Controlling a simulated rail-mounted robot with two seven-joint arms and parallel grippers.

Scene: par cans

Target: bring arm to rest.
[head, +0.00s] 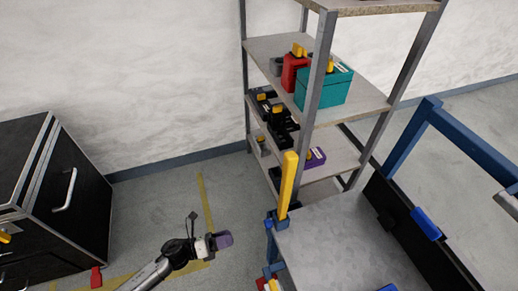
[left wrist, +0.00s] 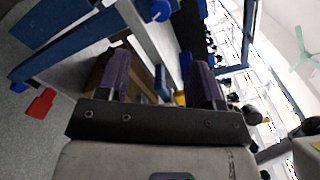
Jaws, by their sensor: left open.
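My left gripper (head: 222,240) is at the bottom middle of the head view, with purple fingertips. It is over the floor, between the black cabinet and the grey worktable. In the left wrist view the two purple fingers (left wrist: 160,80) stand apart with nothing held between them. Part of a blue-framed table shows beyond them. My right gripper is not in view. No par can can be made out clearly.
A metal shelf rack (head: 322,70) holds a teal box (head: 325,88), a red item (head: 292,72) and several black items. A grey worktable (head: 345,245) with a yellow post (head: 288,185) stands right of the gripper. A black cabinet (head: 85,200) stands left.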

